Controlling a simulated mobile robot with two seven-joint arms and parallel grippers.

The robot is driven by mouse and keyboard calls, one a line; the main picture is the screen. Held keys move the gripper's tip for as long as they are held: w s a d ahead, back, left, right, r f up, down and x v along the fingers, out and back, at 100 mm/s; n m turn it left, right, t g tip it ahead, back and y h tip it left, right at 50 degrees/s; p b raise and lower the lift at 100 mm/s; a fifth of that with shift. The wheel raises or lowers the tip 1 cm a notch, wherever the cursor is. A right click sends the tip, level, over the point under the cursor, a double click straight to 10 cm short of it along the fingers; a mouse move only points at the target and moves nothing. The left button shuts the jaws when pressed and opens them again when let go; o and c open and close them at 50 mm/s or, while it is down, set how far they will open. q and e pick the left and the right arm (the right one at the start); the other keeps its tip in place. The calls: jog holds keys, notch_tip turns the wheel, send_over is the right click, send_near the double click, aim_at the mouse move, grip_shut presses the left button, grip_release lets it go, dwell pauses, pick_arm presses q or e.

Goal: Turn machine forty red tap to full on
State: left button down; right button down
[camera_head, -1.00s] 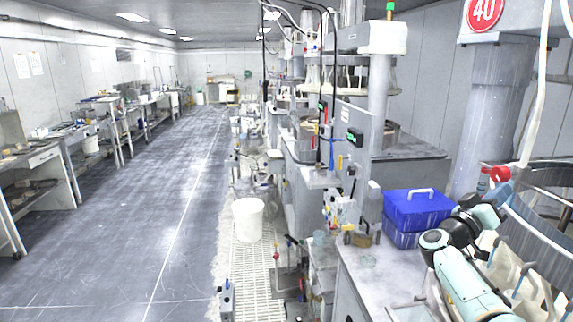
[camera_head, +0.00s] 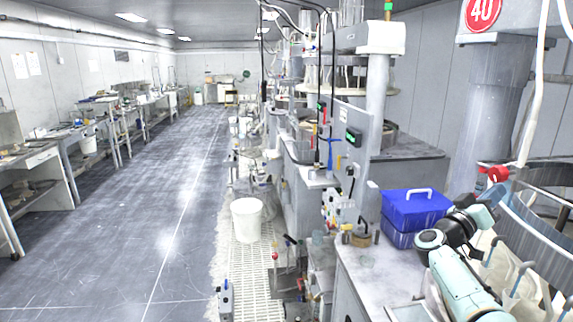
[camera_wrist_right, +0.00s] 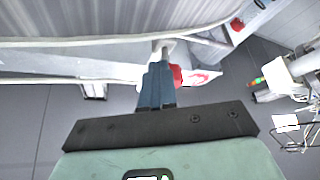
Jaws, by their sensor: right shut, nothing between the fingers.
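The red tap (camera_head: 495,174) sits on the white pipe at the rim of the machine at the right, below the round red sign 40 (camera_head: 484,12). My right gripper (camera_head: 502,188) is just below the tap in the head view. In the right wrist view its blue-grey fingers (camera_wrist_right: 158,68) are shut and empty. A red part (camera_wrist_right: 177,75), probably the tap, shows close beside and partly behind them. I cannot tell whether they touch it, nor read the tap's setting. My left gripper is not in view.
A blue box (camera_head: 417,210) with a pale handle stands on the grey bench left of my right arm. The machine's round vat (camera_head: 545,235) is close on the right. A white bucket (camera_head: 247,219) stands on the floor grating. The aisle at left is clear.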

jog(key=shift+w+a+f, duration=0.1)
jog(key=shift+w+f, duration=0.25)
jog(key=shift+w, duration=0.55)
jog(key=shift+f, duration=0.15)
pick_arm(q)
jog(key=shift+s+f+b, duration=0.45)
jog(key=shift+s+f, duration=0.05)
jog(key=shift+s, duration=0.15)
pick_arm(e)
jog(key=shift+s+a+f, duration=0.1)
jog(key=shift+a, duration=0.9)
jog(key=shift+s+a+f, duration=0.1)
jog(key=shift+s+a, duration=0.05)
jog(key=shift+a, duration=0.8)
jog(key=shift+s+a+f, duration=0.1)
jog(key=shift+a, duration=0.9)
